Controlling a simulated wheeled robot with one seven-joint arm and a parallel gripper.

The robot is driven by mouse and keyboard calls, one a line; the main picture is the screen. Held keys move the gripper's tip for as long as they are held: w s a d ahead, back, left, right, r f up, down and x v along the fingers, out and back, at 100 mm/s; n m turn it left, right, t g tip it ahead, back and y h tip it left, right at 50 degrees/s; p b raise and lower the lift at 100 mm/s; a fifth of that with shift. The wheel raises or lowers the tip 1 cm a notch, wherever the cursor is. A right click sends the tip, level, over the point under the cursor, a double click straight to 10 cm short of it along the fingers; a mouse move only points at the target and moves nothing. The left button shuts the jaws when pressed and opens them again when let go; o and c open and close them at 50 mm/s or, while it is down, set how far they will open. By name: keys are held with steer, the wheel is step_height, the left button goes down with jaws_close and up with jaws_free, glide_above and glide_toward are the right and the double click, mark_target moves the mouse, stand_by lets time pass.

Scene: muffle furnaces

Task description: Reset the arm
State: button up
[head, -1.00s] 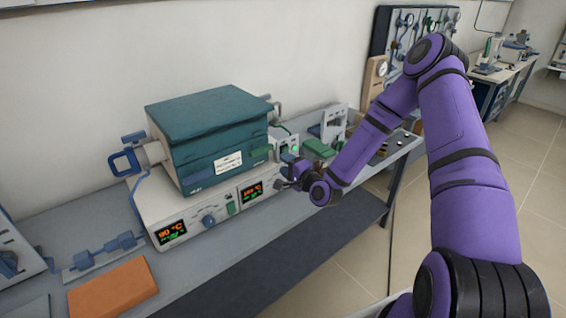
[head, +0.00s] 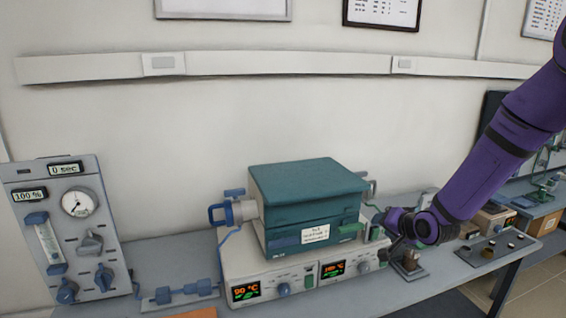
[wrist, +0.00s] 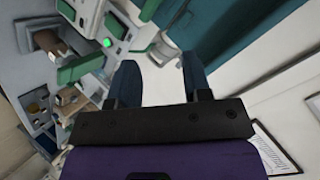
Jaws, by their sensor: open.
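My purple arm comes in from the right in the head view, with my gripper (head: 396,232) just right of the teal muffle furnace (head: 305,200). The fingers are small and partly hidden there. In the wrist view my gripper (wrist: 160,80) shows two dark blue fingers spread apart with nothing between them. The furnace sits on a white control base (head: 300,284) with two lit displays, the left one reading 90 °C. The furnace's teal side also shows in the wrist view (wrist: 225,25).
A grey panel (head: 75,235) with a gauge and knobs stands at the left. Blue fittings (head: 180,291) lie beside the base. A grey plate with small knobs (head: 498,246) is at the bench's right. A trunking rail (head: 280,66) runs along the wall.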

steer(key=s+d+r+n+g+h, duration=0.3)
steer(key=s+r+h, duration=0.2)
steer(key=s+r, duration=1.2)
steer(key=s+r+n+g, duration=0.1)
steer(key=s+r, duration=0.2)
steer(key=s, duration=0.6)
steer(key=s+a+r+n+g+y, duration=0.1)
steer(key=s+r, duration=0.3)
steer(key=s, duration=0.6)
steer(key=shift+s+g, duration=0.25)
steer(key=shift+g, duration=0.25)
steer(key=shift+w+a, duration=0.1)
